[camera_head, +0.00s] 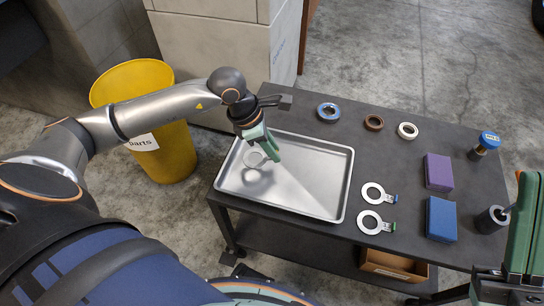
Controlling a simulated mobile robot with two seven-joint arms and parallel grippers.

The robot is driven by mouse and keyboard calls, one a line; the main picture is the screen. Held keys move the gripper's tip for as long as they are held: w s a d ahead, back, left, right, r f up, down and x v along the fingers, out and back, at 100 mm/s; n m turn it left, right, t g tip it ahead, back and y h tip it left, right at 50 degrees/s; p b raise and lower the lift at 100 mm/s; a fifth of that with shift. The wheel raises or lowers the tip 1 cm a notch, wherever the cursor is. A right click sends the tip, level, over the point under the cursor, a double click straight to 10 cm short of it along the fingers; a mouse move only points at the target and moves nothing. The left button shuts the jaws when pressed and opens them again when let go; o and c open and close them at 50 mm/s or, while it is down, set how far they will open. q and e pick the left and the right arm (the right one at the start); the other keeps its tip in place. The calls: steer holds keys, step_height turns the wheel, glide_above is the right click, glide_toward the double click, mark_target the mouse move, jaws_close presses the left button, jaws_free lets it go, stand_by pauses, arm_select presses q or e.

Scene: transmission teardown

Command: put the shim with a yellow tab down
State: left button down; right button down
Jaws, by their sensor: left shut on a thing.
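My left gripper (272,153) points down over the metal tray (320,202), left of its middle. It is shut on a pale ring-shaped shim (254,159), seen at the left of the fingertips. The shim appears held just above the tray floor; the exact gap is hard to tell. No yellow tab shows on it; the fingers cover part of it. Two other ring shims lie on the table right of the tray, one with a blue tab (373,192) and one with a green tab (370,222). My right gripper (531,185) is at the right edge, partly cut off.
A blue ring (328,112), a brown ring (373,122) and a cream ring (407,131) lie along the table's back. Purple (438,172) and blue (441,219) blocks and two dark cylindrical parts stand at right. A yellow bin (158,160) stands left of the table. The tray's right part is empty.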

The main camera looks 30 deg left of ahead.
arm_select(q)
steer(key=shift+w+a+f+b, duration=0.15)
steer(key=shift+f+b, duration=0.2)
steer(key=shift+f, duration=0.6)
steer(key=shift+w+a+f+b, duration=0.1)
steer(key=shift+f+b, duration=0.2)
steer(key=shift+f, duration=0.6)
steer(key=shift+f, duration=0.1)
steer(key=shift+f, duration=0.15)
steer(key=c, duration=0.7)
jaws_free()
steer(key=shift+c, duration=0.2)
